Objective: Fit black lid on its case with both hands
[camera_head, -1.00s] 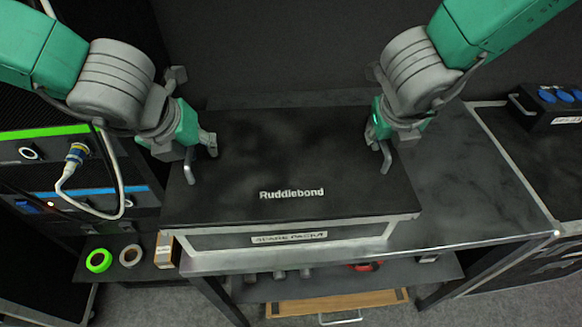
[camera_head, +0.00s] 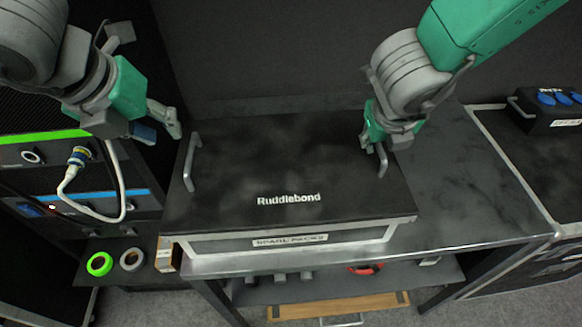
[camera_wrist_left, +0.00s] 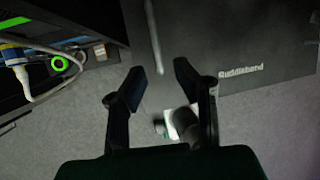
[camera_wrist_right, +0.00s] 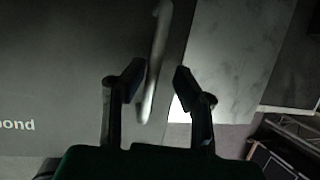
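The black lid (camera_head: 270,165), lettered "Ruddiebond", lies on top of its case (camera_head: 215,245), whose labelled front shows below the lid's edge. I cannot tell if it is fully seated. The lid has a left handle (camera_head: 191,163) and a right handle (camera_head: 383,160). My left gripper (camera_head: 160,130) is open and empty, up and left of the left handle; the left wrist view shows its fingers (camera_wrist_left: 160,82) apart, with the handle (camera_wrist_left: 153,35) beyond. My right gripper (camera_head: 383,142) is at the right handle; the right wrist view shows its fingers (camera_wrist_right: 157,85) apart with the handle (camera_wrist_right: 155,65) between them.
The case stands on a dark bench (camera_head: 460,190) with free room to its right. A rack with a cable plug (camera_head: 78,157) is at left. Green tape (camera_head: 99,264), grey tape (camera_head: 132,258) and a small box (camera_head: 166,254) lie on a lower shelf. A socket box (camera_head: 548,105) is at far right.

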